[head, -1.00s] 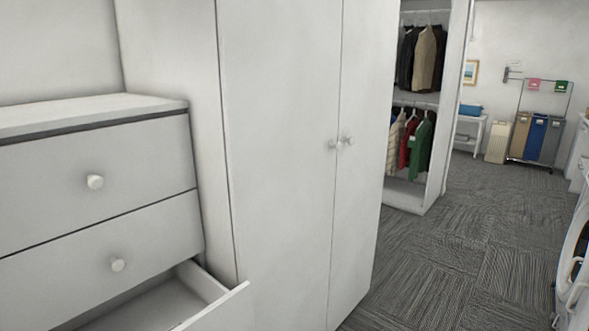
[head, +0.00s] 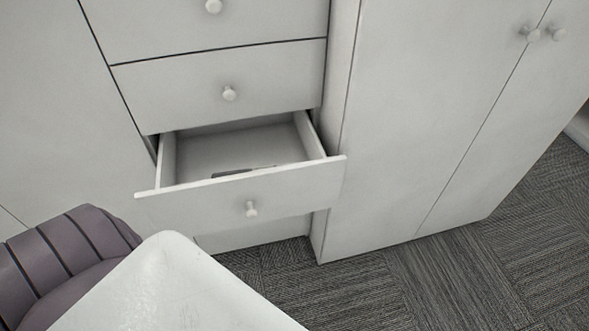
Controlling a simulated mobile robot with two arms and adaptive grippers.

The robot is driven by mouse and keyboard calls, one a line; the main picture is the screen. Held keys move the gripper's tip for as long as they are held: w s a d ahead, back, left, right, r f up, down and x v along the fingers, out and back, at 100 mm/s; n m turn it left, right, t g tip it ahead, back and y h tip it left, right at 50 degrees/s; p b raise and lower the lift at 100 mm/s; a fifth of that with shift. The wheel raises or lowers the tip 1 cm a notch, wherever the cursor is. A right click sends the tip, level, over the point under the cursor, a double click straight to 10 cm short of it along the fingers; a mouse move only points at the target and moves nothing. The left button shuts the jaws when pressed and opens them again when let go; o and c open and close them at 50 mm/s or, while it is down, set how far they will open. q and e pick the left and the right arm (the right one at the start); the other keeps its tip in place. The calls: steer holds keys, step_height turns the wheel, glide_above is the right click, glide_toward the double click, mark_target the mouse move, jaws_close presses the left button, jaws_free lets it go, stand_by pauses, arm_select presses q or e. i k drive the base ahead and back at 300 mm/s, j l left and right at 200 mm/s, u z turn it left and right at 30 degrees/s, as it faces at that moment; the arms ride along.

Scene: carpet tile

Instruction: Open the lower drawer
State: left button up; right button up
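The lower drawer (head: 250,203) of the white drawer unit is pulled out, at the centre of the head view. Neither of my grippers is in view, and nothing touches the drawer.
A white wardrobe (head: 420,130) with closed doors stands right of the drawers. A purple ribbed seat (head: 70,260) is at lower left. A white surface with a rounded corner (head: 170,290) is in the foreground; I cannot tell what it is. Carpet (head: 430,280) is clear at lower right.

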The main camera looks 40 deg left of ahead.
mark_target(185, 200)
steer(key=i+l+u, duration=0.2)
steer(key=u, duration=0.2)
steer(key=i+l+u, duration=0.15)
steer(key=l+u, duration=0.15)
steer(key=u, duration=0.15)
steer(key=i+l+u, duration=0.1)
steer(key=l+u, duration=0.3)
steer(key=j+u, duration=0.1)
steer(key=u, duration=0.35)
